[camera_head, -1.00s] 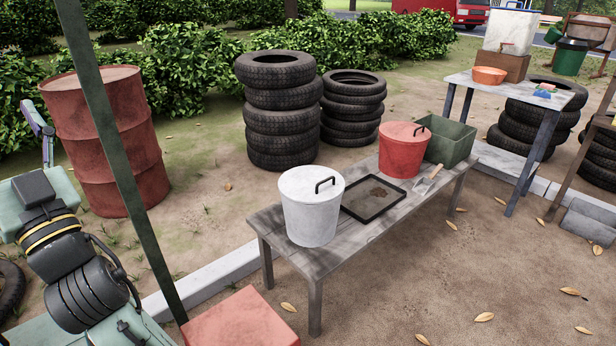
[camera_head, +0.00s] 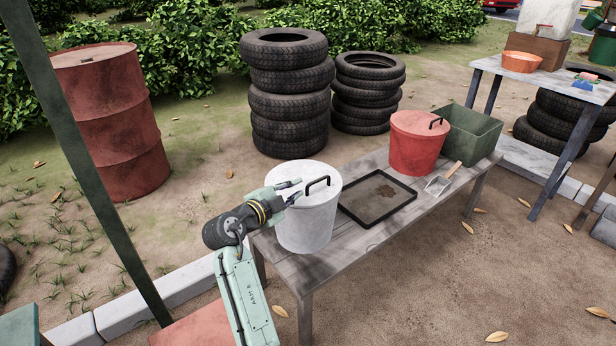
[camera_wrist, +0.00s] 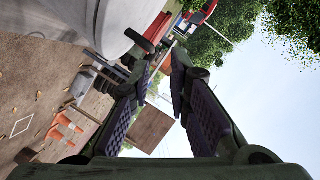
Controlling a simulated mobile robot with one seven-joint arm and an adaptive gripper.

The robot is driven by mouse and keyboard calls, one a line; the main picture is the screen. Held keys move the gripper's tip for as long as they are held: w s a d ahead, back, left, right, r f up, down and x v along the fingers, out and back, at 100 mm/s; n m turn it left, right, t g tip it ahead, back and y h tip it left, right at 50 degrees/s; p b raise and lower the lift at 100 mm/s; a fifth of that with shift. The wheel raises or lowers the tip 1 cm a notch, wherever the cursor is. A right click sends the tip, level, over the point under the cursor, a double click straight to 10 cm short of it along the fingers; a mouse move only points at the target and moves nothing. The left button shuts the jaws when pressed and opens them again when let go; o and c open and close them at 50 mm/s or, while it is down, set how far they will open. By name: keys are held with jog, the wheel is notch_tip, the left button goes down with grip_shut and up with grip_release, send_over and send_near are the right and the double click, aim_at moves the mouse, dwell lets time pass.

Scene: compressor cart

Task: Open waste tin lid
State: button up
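Two lidded tins stand on the wooden bench, and I cannot tell by label which is the waste tin. The white tin (camera_head: 306,222) has a closed lid (camera_head: 318,172) with a black handle (camera_head: 317,184). The red tin (camera_head: 415,150) also has its lid on, with a black handle. My gripper (camera_head: 293,191) is at the left side of the white lid, close to its handle. In the wrist view my gripper (camera_wrist: 160,67) has its fingers apart with nothing between them. The white tin (camera_wrist: 105,25) fills the upper left there, with a dark bar beyond the fingertips.
The bench (camera_head: 350,248) also holds a black-rimmed tray (camera_head: 348,209), a small scoop (camera_head: 438,185) and a green bin (camera_head: 470,135). Stacked tyres (camera_head: 289,105) stand behind. A red drum (camera_head: 110,120) and a dark green post (camera_head: 88,160) are at the left.

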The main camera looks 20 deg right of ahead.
aim_at(317, 181)
jog(key=shift+m, duration=0.3)
jog(key=x, duration=0.3)
jog(key=p+x, duration=0.1)
jog(key=x, duration=0.3)
jog(key=s+p+x, duration=0.1)
jog(key=x, duration=0.2)
jog(key=shift+w+d+f, duration=0.1)
jog(key=shift+d+f, duration=0.2)
jog(key=shift+d, duration=0.35)
jog(key=shift+w+d+f+p, duration=0.2)
jog(key=shift+w+d+p, duration=0.1)
jog(key=shift+d, duration=0.05)
grip_shut()
